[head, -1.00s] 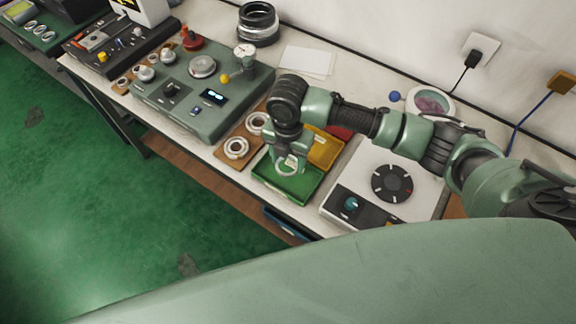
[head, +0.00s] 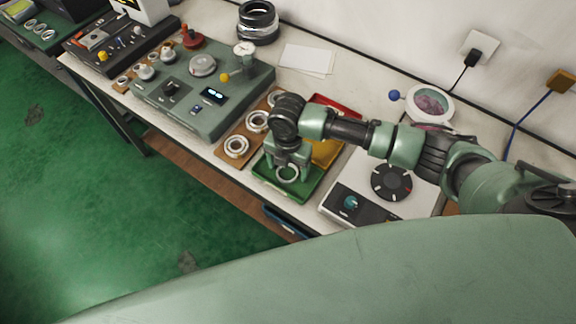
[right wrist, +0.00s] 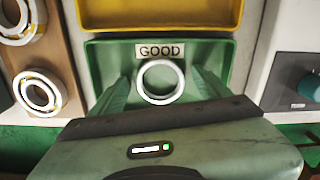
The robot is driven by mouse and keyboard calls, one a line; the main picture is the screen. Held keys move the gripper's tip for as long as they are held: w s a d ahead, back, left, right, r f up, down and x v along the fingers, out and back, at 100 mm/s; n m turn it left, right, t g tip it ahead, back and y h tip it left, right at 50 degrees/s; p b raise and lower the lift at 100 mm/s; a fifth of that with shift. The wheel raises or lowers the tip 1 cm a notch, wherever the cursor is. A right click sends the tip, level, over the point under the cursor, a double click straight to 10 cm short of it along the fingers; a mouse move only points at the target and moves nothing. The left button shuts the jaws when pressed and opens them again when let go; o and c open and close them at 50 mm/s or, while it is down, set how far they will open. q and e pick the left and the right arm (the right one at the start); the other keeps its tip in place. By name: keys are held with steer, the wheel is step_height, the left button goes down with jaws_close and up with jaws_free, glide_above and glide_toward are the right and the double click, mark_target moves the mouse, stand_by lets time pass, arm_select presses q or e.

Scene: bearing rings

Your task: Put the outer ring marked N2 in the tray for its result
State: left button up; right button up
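The outer ring (head: 288,174) is a plain pale metal ring. It lies in the green tray (head: 312,187), and it also shows in the right wrist view (right wrist: 143,91), just in front of the tray's GOOD label (right wrist: 160,51). No N2 mark is readable on it. My right gripper (head: 288,171) is over the green tray with its fingers spread on either side of the ring. In the right wrist view a gap shows between each finger and the ring. My left gripper is not in view.
A yellow tray (head: 327,151) and a red tray (head: 343,106) stand behind the green one. Bearings sit on a wooden board (head: 225,157) to the left. A white device with a dark dial (head: 392,182) stands to the right, a grey-green instrument (head: 232,113) further left.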

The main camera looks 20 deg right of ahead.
step_height(320, 180, up, 12)
steer(key=b, duration=0.1)
steer(key=shift+r, duration=0.2)
stand_by(0.3)
steer(key=shift+f, duration=0.1)
stand_by(0.4)
